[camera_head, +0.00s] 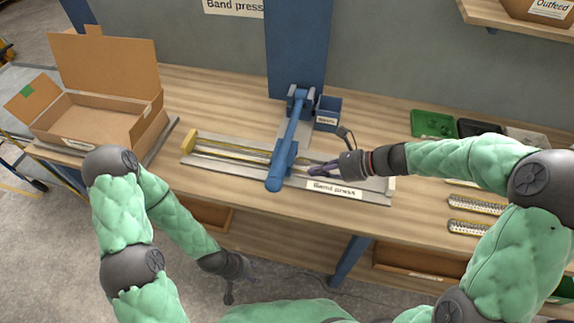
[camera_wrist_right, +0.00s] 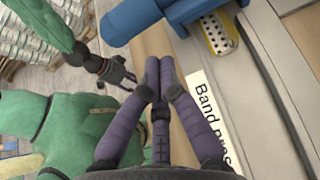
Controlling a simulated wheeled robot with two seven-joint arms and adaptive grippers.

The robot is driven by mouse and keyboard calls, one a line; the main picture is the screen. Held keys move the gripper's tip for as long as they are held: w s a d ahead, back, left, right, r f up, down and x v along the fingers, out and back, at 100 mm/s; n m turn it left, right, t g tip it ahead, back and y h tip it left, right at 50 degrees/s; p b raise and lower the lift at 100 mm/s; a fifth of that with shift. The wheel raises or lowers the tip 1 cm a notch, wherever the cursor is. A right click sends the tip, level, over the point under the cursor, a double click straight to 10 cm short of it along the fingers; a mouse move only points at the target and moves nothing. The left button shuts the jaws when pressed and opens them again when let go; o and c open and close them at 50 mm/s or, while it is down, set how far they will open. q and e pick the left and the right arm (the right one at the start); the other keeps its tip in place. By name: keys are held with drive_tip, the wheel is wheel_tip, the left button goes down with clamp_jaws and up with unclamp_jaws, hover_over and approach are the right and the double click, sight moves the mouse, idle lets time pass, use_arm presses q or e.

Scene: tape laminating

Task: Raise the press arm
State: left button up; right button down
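The blue press arm (camera_head: 285,152) lies lowered across the band press base (camera_head: 350,191), its rounded handle end toward the table's front edge. In the right wrist view the handle end (camera_wrist_right: 125,22) shows at the top. My right gripper (camera_head: 314,171) is just right of the press arm, over the base. In the wrist view its fingertips (camera_wrist_right: 158,66) are together with nothing between them, and they look apart from the handle. My left gripper (camera_head: 235,283) hangs in front of the table, far from the press; its finger opening is too small to judge.
An open cardboard box (camera_head: 100,115) stands at the left of the table. A small blue bin (camera_head: 327,113) stands behind the press. A green tray (camera_head: 433,124) and perforated strips (camera_head: 478,204) lie at the right. A blue column (camera_head: 298,45) rises behind the press.

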drive_tip(key=b+x, duration=0.3)
drive_tip(key=x, duration=0.5)
drive_tip(key=shift+s+a+f, duration=0.15)
drive_tip(key=shift+a, duration=0.05)
use_arm(q)
drive_tip(key=shift+s+f+b, duration=0.2)
drive_tip(key=shift+f+b, duration=0.25)
drive_tip(key=shift+f, duration=1.45)
use_arm(e)
drive_tip(key=shift+w+a+f, duration=0.25)
drive_tip(key=shift+a+f, duration=0.05)
drive_tip(key=shift+a, duration=0.35)
use_arm(q)
drive_tip(key=shift+r, duration=0.1)
